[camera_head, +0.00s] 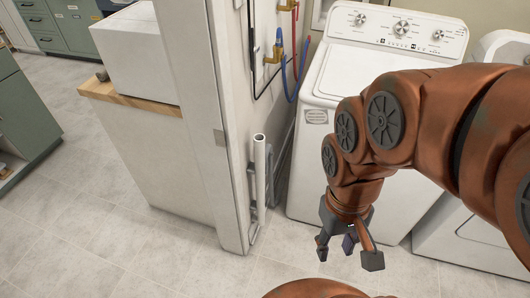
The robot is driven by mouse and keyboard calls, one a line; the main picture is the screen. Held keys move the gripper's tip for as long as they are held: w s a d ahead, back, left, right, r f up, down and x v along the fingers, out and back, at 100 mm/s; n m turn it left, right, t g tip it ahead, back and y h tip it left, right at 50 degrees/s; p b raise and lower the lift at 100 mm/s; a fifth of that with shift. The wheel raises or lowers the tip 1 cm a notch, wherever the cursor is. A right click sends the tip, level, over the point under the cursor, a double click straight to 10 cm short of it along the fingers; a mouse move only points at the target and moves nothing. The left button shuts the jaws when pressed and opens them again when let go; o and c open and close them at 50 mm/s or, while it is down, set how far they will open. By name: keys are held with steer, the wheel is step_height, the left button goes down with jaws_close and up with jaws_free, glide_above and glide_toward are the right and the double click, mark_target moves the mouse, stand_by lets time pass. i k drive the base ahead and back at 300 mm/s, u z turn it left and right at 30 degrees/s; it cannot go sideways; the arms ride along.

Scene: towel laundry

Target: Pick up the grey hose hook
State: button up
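A narrow grey bent piece (251,186) stands low by the end of the white wall panel, close around a white upright pipe (260,165). It looks like the grey hose hook, but it is small and partly hidden by the pipe, so I cannot be sure. My gripper (347,257) hangs fingers down over the floor, to the right of the pipe and in front of the washer.
A white top-loading washer (350,73) stands behind my arm, with another white machine (470,231) at the right. Red and blue hoses (294,50) hang from brass valves on the wall. A wood-topped white cabinet (137,150) is left of the panel. The tiled floor (150,265) in front is clear.

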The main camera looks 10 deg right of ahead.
mark_target(268, 147)
steer(key=z, duration=0.7)
steer(key=i, duration=0.7)
steer(key=u, duration=1.65)
